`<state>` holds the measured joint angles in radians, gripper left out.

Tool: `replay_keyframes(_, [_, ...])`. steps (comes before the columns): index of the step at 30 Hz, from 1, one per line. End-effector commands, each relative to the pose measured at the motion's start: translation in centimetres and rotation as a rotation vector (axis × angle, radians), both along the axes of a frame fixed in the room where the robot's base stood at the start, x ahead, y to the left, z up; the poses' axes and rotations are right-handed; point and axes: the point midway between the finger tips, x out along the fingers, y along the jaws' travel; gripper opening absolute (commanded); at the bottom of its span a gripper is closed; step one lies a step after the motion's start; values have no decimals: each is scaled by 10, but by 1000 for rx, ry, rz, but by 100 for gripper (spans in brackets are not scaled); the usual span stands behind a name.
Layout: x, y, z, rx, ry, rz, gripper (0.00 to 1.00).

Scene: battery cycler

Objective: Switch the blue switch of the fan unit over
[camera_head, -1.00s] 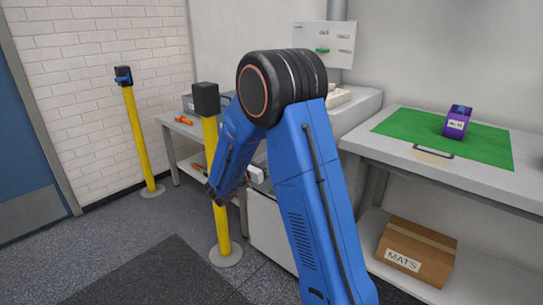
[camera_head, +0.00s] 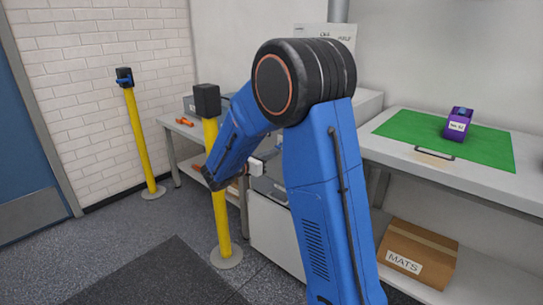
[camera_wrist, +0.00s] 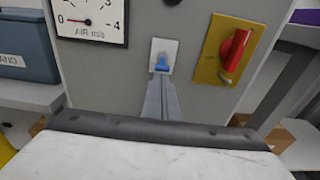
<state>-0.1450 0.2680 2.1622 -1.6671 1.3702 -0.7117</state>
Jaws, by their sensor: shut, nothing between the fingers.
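The blue switch (camera_wrist: 162,65) sits low on a white plate (camera_wrist: 164,48) on the grey front of the fan unit (camera_wrist: 185,20) in the wrist view. My gripper (camera_wrist: 161,80) is shut and empty, its narrow grey fingers pointing at the switch from just below. The fingertips look very close to the blue lever; I cannot tell whether they touch it. In the head view my blue arm hides most of the fan unit, and the switch does not show there.
An air gauge (camera_wrist: 90,20) is left of the switch, and a red rotary handle (camera_wrist: 236,50) on a yellow plate is close on its right. A yellow post (camera_head: 218,195) stands beside my forearm. A bench with a green mat (camera_head: 490,152) is at right.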

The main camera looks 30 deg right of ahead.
Motion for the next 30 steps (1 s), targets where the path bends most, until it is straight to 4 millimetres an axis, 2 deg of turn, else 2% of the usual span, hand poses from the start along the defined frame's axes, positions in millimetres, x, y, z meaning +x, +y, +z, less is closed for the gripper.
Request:
replay_keyframes(12, [-1, 2, 21, 271, 90, -2, 0])
replay_keyframes(30, [-1, 0, 37, 529, 188, -2, 0])
